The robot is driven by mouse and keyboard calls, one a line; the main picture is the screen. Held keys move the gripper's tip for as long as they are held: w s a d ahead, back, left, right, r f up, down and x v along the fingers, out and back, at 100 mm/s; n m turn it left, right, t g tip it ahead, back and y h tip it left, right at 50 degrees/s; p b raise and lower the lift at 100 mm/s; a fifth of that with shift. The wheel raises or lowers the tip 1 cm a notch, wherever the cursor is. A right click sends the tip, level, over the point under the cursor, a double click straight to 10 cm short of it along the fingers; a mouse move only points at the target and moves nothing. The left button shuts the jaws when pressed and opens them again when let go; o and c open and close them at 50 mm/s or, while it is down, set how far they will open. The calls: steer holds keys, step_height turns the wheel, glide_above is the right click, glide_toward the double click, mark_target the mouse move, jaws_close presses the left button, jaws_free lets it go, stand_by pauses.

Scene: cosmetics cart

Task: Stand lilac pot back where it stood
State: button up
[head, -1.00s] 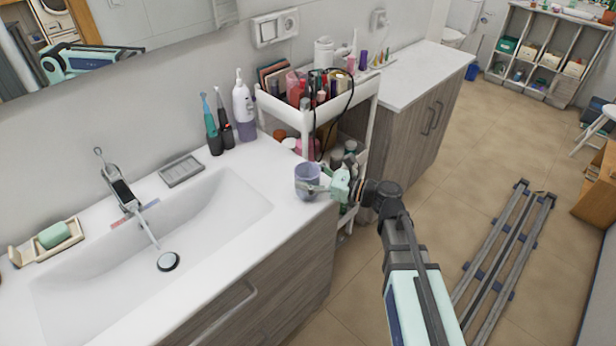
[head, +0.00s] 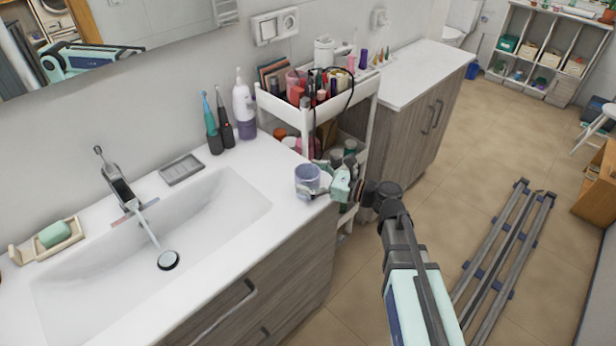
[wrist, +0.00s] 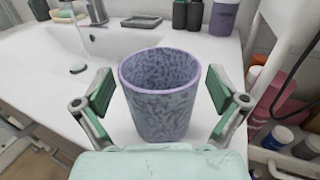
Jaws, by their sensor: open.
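The lilac pot (head: 307,178) stands upright on the white washbasin counter, near its right end beside the cart. In the wrist view the pot (wrist: 160,105) is empty, with a mottled lilac-grey surface and a purple rim. My gripper (head: 318,187) is open around the pot. In the wrist view its green-padded fingers (wrist: 162,95) stand on the left and right of the pot, with a visible gap on each side. The pot's base is partly hidden by the gripper body in the wrist view.
A white cart (head: 362,95) full of cosmetics stands right behind the pot. The sink basin (head: 215,205) lies to the left. Toothbrushes (head: 210,125) and a pump bottle (head: 243,105) stand at the wall. The counter between pot and basin is clear.

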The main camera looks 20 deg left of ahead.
steer(key=s+d+b, duration=0.1)
steer(key=d+b, duration=0.2)
steer(key=d, duration=0.9)
steer(key=s+d+f+n+g+h, duration=0.1)
steer(key=s+d+f+n+h, duration=0.2)
steer(key=f, duration=0.8)
steer(key=s+d+f+n+g+h, duration=0.15)
steer(key=s+f, duration=0.35)
steer(key=f, duration=0.5)
steer(key=s+d+f+n+g+h, duration=0.15)
steer(key=s+f+h, duration=0.25)
steer(key=f, duration=0.7)
steer(key=s+d+f+n+g+h, duration=0.1)
steer(key=s+d+f+n+h, duration=0.2)
steer(key=s+d+f, duration=0.3)
steer(key=s+d+f+n+g+h, duration=0.2)
steer(key=s+d+f+n, duration=0.3)
steer(key=s, duration=0.6)
steer(key=s+d+f+n+g+h, duration=0.1)
steer(key=s+d+f+n+h, duration=0.3)
steer(key=s+d+f, duration=0.3)
steer(key=shift+s+d+n, duration=0.25)
steer(key=shift+s+n, duration=0.25)
steer(key=shift+s, duration=0.2)
steer(key=shift+f+h, duration=0.1)
steer(key=shift+h, duration=0.15)
